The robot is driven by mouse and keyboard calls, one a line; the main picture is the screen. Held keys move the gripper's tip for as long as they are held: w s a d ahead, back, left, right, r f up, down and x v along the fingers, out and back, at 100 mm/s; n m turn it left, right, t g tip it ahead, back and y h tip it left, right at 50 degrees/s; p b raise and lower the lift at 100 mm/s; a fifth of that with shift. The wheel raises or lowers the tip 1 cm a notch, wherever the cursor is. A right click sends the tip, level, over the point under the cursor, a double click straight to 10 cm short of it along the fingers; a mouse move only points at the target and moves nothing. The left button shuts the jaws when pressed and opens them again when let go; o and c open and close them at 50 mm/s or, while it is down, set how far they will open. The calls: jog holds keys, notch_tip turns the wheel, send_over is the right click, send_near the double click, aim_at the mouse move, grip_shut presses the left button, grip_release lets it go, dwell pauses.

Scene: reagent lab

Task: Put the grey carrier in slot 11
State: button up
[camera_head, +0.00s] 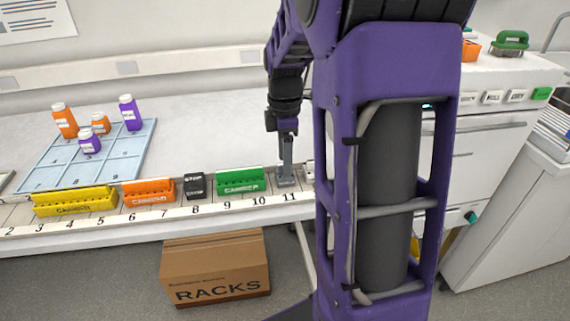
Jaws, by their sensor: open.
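A small grey block (287,182), which looks like the grey carrier, stands on the numbered rail (175,212) just behind the number 11. My gripper (286,158) points straight down right above it. The jaws are open, but at this size I cannot tell the gap between the fingers or whether they touch the block. How far down the block sits in the slot is also unclear. The green carrier (240,183) stands just left of it, behind 9 and 10.
A black stop block (195,186), an orange carrier (149,194) and a yellow carrier (75,202) stand farther left on the rail. A blue grid tray (60,176) with bottles lies behind. My purple arm hides the rail's right end. A RACKS box (215,264) is on the floor.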

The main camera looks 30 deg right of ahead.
notch_tip(320, 180, up, 9)
jog(key=p, duration=0.1)
jog(key=shift+r, duration=0.15)
dwell(0.4)
